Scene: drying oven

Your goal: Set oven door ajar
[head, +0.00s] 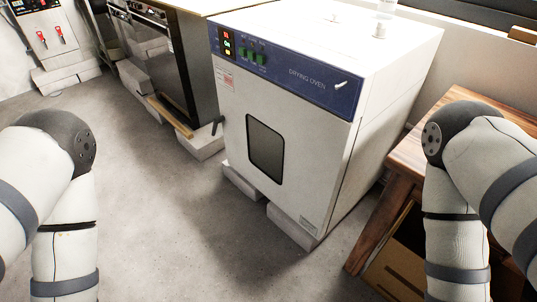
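The drying oven (312,105) is a large white box with a blue control panel (290,72) along the top of its front. Its white front door (312,190) has a small dark window (265,147) and looks closed. A dark handle (217,126) sticks out at the door's left edge. My two arms show at the left and right sides of the head view, both apart from the oven. Neither gripper is in view.
White blocks (293,226) support the oven. A dark appliance (165,60) stands to its left, with a wooden bar (170,117) in front. A wooden table (408,160) stands close on the right. The grey floor (150,215) in front is clear.

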